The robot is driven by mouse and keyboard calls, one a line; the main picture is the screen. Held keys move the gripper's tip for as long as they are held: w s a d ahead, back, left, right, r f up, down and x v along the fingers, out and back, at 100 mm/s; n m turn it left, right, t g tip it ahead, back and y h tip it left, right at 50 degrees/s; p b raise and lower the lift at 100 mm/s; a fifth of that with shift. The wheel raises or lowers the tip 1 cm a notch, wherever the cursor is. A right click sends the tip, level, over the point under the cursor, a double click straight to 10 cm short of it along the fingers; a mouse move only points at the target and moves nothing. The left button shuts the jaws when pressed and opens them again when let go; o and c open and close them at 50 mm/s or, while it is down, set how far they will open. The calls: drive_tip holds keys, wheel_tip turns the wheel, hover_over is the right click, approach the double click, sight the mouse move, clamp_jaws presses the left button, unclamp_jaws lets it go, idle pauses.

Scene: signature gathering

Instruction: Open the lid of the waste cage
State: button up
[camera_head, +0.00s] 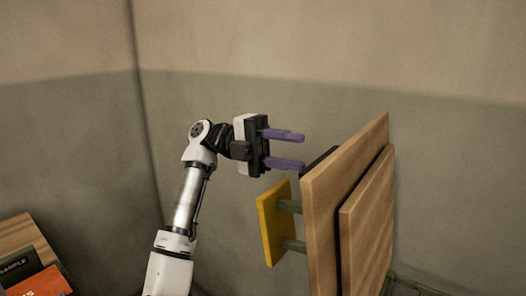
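A wooden panel (322,212), which looks like the lid of the waste cage, stands steeply tilted right of centre, with a second wooden board (366,225) on its right face. A yellow handle plate (272,224) sticks out to the left of the panel on two green rods. My gripper (301,149) is open, its two purple fingers pointing right, one above the other. It is empty, above the yellow handle and near the panel's upper left side. I cannot tell whether the lower finger touches the dark piece (318,162) at the panel's edge. Most of the cage is out of view.
Green bars (415,286) show low at the right. At the bottom left lie a wooden surface (22,236), a dark item marked "SAMPLE" (15,264) and an orange item (45,282). Plain walls stand behind, with a corner at left. The space above the panel looks clear.

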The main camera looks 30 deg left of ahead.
drive_tip(key=a, duration=0.6)
drive_tip(key=shift+w+a+f, duration=0.15)
drive_tip(key=shift+a+f, duration=0.1)
